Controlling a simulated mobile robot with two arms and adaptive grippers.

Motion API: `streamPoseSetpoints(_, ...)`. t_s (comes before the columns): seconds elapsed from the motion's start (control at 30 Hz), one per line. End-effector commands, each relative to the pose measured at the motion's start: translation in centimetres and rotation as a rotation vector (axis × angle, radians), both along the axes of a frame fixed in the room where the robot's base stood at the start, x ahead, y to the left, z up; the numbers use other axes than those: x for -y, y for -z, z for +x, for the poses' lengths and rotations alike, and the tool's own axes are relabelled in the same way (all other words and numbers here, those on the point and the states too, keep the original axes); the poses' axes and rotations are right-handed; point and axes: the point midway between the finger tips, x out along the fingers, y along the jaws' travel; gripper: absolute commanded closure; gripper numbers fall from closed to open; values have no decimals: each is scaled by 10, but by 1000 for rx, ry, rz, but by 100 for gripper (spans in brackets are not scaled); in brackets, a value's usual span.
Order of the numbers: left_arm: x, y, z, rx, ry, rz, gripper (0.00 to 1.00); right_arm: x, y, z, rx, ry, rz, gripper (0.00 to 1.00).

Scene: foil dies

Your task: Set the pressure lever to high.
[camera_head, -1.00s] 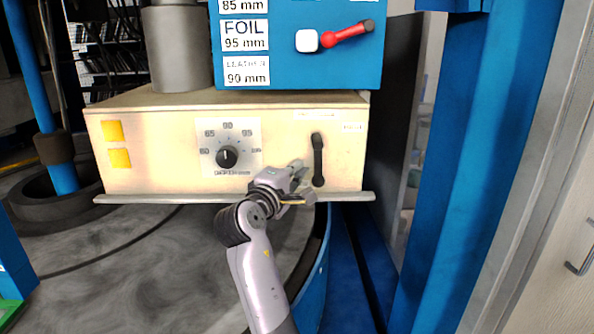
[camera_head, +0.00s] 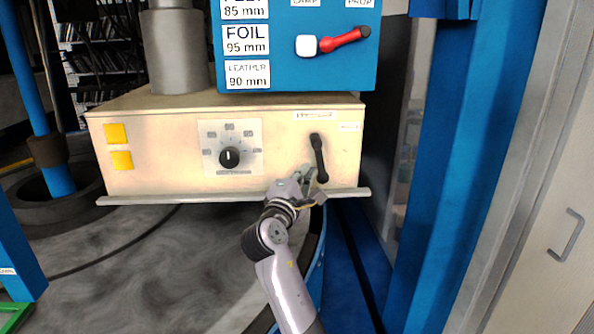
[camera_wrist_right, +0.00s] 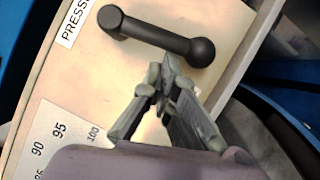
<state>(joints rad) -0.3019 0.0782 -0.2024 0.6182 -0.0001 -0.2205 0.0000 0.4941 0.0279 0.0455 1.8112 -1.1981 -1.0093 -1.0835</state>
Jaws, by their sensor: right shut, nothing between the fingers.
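The black pressure lever (camera_head: 319,160) is on the right part of the cream control panel (camera_head: 280,172). It hangs downward from its upper pivot, its lower knob tilted slightly to the right. The lever (camera_wrist_right: 155,32) also shows in the wrist view, with a label starting "PRESS" beside it. My right gripper (camera_head: 306,177) is shut and empty, just left of the lever's lower end. In the wrist view the fingertips (camera_wrist_right: 168,78) are close to the knob end; I cannot tell whether they touch it. My left gripper is not in view.
A round dial (camera_head: 230,157) with numbers sits left of the lever, and yellow squares (camera_head: 116,134) are at the panel's left. A ledge (camera_head: 160,199) runs under the panel. Above is a blue box (camera_head: 280,70) with a red lever (camera_head: 345,39). A blue post (camera_head: 455,150) stands right.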

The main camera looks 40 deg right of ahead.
Motion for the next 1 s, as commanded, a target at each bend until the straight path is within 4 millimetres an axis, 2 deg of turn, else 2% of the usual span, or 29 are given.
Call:
streamPoseSetpoints(0.5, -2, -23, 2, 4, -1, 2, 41, 33, 3, -18, -253, 2, -413, 100)
streamPoseSetpoints(1.0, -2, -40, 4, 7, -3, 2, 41, 54, -5, -31, -446, 1, -731, 100)
